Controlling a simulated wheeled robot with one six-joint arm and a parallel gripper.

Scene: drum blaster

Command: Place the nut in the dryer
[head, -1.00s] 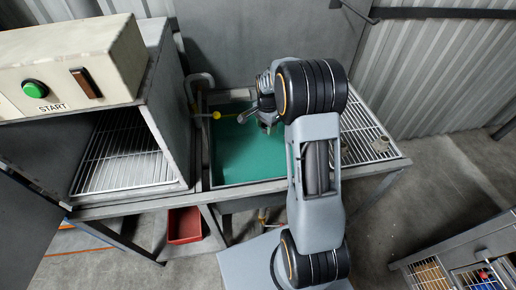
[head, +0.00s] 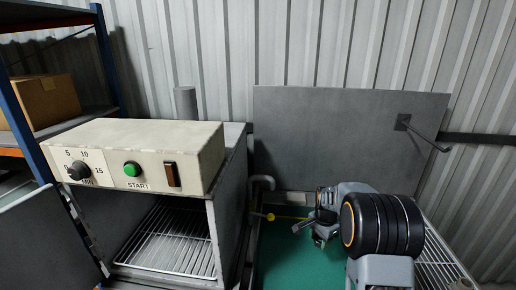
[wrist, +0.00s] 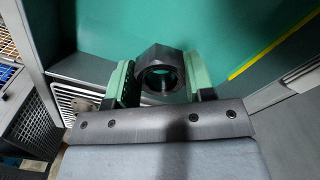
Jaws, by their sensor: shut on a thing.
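The nut (wrist: 160,54), a dark grey hexagonal ring, is between the two green-padded fingers of my gripper (wrist: 159,84) in the wrist view, with its hole facing the camera. My gripper is shut on it. In the head view my gripper (head: 318,228) is over the green-floored basin, to the right of the dryer; the nut cannot be made out there. The dryer (head: 229,205) is a grey metal box with an open front and a wire rack (head: 172,246) inside. A beige control box (head: 105,148) with a dial and green START button sits on top.
The green basin (head: 284,262) has a raised grey lid (head: 340,150) behind it and a yellow-ended pipe (head: 268,216) at its left. A slatted rack (head: 445,255) lies right. A shelf with a cardboard box (head: 45,98) stands far left. The dryer rack looks empty.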

